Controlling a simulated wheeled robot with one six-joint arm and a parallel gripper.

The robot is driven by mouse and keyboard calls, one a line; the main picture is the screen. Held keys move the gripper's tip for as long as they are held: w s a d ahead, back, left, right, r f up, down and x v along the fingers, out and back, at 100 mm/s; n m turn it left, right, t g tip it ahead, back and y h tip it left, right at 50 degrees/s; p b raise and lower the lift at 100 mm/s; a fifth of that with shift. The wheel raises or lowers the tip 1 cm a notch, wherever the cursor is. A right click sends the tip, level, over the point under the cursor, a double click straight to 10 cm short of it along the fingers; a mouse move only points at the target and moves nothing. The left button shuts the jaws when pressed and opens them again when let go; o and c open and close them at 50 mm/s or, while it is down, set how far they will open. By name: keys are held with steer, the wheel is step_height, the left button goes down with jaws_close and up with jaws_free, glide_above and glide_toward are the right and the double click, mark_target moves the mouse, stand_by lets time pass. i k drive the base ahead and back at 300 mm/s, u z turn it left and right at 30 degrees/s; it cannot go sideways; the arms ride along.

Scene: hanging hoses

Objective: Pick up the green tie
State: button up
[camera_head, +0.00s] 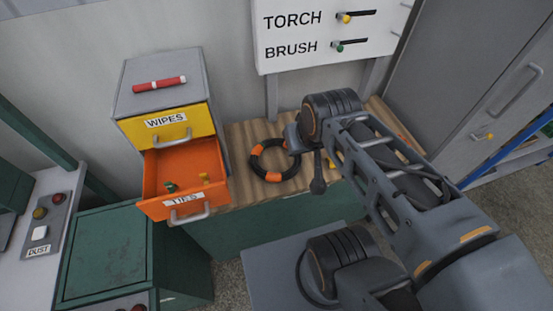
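An orange drawer (153,170) with a label that seems to read TIES is pulled open. A small dark green piece (170,187), which looks like the green tie, lies in it near the front left. The front edge of the drawer partly hides the inside. The end of my arm (318,172) is right of the drawer, over the wooden bench and apart from the drawer. The gripper fingers cannot be made out there.
A yellow WIPES drawer (167,125) is shut just above. A red marker-like stick (158,83) lies on the cabinet top. A black and orange ring (262,172) lies on the wooden bench (236,150). A TORCH and BRUSH board (300,62) stands behind. A green cabinet (108,255) stands at lower left.

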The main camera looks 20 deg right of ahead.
mark_target(168, 185)
steer(key=u, duration=1.4)
steer(key=k, duration=0.5)
steer(key=z, duration=0.35)
steer(key=i, duration=0.55)
steer(key=u, duration=0.85)
